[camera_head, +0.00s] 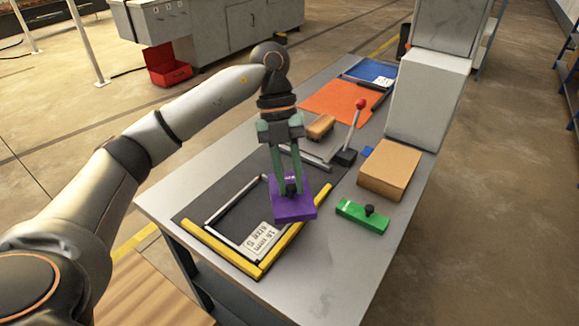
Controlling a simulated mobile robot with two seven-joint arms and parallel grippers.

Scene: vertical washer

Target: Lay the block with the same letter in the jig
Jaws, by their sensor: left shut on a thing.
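My left gripper (289,188) is shut on the black knob of a purple block (295,207). The block is at the right part of the jig, overlapping it in the picture; I cannot tell whether it touches. The jig (225,258) is a dark plate with yellow rails and a thin metal frame. A white label (262,240) in it is seen upside down and reads roughly "16 mm size G". A green block (362,217) with a black knob lies on the table to the right. No letter is legible on either block. My right gripper is not in view.
The grey table (330,285) also holds a cardboard box (389,168), a red-knobbed lever (352,140), a brown block (320,126), an orange mat (342,101) and a blue tray (372,72). The near right table is clear.

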